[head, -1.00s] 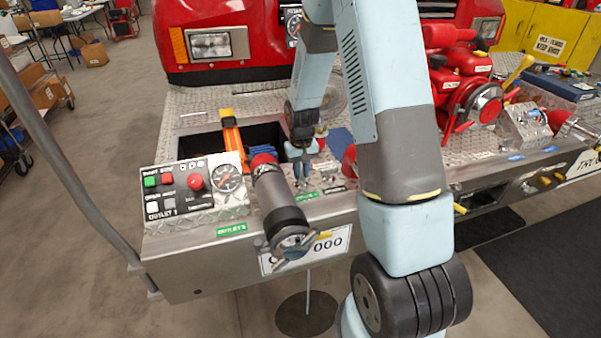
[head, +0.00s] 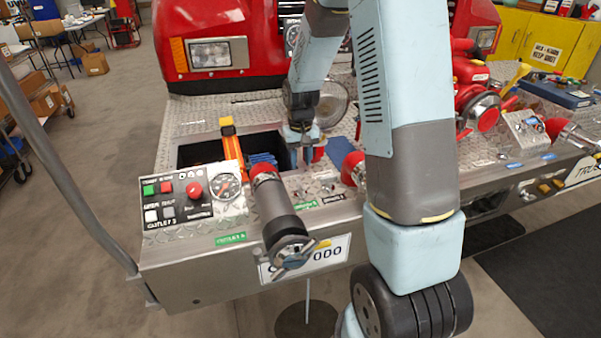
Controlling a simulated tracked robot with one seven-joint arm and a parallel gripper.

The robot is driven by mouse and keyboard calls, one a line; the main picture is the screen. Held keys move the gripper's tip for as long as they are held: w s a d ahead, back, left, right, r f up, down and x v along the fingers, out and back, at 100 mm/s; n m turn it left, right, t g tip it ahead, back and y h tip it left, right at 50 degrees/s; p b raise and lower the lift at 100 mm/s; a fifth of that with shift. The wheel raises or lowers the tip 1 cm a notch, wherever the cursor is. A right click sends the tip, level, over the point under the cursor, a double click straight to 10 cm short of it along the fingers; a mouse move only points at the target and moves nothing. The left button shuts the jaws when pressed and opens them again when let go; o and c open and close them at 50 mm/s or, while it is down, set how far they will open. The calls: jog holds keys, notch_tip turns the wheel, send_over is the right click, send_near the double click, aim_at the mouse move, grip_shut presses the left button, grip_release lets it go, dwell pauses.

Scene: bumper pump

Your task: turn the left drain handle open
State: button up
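Two small silver drain handles sit on the bumper's tread-plate top behind the front lip. The left handle (head: 299,191) is behind a green label, and the other handle (head: 327,184) is just to its right. Both are too small for me to tell how they are turned. My gripper (head: 308,158) points down above the bumper, behind and above the handles, apart from them. Its fingertips are small and partly blend with the background, so their opening is unclear and I see nothing held.
A grey outlet pipe (head: 280,212) with a red collar stands left of the handles. A control panel (head: 192,195) is further left. An open bin (head: 200,153) with an orange tool and blue hose lies behind. A red cap (head: 352,165) is right, partly behind my arm.

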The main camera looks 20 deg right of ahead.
notch_tip(320, 180, up, 5)
jog(key=shift+r, duration=0.15)
dwell(0.5)
jog(key=s+r+t, duration=0.3)
jog(key=s+r, duration=1)
jog(key=r, duration=0.3)
jog(key=s+r+t, duration=0.1)
jog(key=s+r, duration=0.1)
jog(key=s, duration=0.5)
jog(key=s+r+t, duration=0.1)
jog(key=s+r, duration=0.2)
jog(key=s, duration=0.5)
jog(key=shift+t, duration=0.3)
